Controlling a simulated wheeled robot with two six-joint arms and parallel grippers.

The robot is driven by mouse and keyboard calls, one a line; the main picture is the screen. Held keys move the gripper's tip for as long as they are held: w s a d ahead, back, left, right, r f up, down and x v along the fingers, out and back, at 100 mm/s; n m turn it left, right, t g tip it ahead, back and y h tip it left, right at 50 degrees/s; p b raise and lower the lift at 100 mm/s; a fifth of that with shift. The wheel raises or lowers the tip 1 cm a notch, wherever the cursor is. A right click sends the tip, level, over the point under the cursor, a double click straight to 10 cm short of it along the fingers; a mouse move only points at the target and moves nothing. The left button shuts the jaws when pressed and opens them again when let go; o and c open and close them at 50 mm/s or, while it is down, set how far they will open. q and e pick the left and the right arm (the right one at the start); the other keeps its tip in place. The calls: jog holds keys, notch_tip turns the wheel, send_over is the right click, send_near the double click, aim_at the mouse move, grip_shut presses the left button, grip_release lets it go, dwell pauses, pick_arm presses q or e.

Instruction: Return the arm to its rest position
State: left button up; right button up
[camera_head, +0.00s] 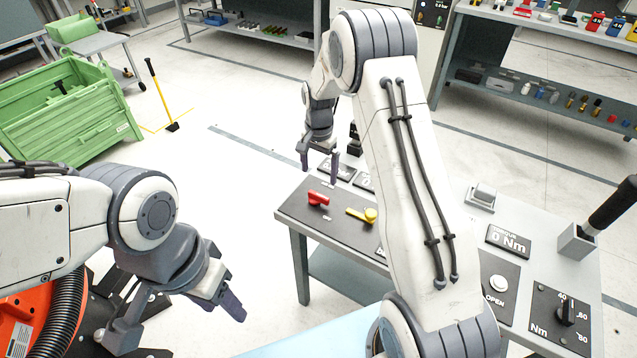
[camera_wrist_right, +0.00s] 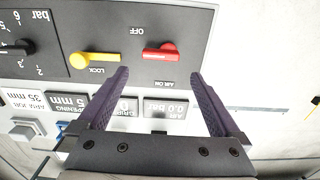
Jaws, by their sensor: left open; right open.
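My right gripper (camera_head: 319,172) is open and empty above the far left corner of the control table. In the right wrist view its two purple fingers (camera_wrist_right: 160,82) stand wide apart with nothing between them. They point toward a dark panel (camera_wrist_right: 120,18) with a red lever (camera_wrist_right: 160,53) and a yellow lever (camera_wrist_right: 95,60). In the head view the red lever (camera_head: 318,198) and the yellow lever (camera_head: 362,214) are below and apart from the right gripper. My left gripper (camera_head: 222,300) is open and empty at the lower left, over the floor, clear of the table.
The control table (camera_head: 298,238) carries displays, a white OPEN button (camera_head: 498,284), an Nm dial (camera_head: 567,312) and a black-handled tool in a holder (camera_head: 577,240). Green crates (camera_head: 70,120) stand at the left. Shelves (camera_head: 540,90) line the back.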

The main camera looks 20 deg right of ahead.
jog(key=shift+r, duration=0.5)
jog(key=s+a+r+n, duration=0.9)
jog(key=s+a+r, duration=0.3)
jog(key=s+a, duration=0.4)
jog(key=s+a+r+n+y, duration=0.1)
jog(key=s+n, duration=0.8)
jog(key=s, duration=0.9)
jog(key=shift+s+a+r, duration=0.2)
jog(key=shift+s+a, duration=0.1)
jog(key=shift+a, duration=0.2)
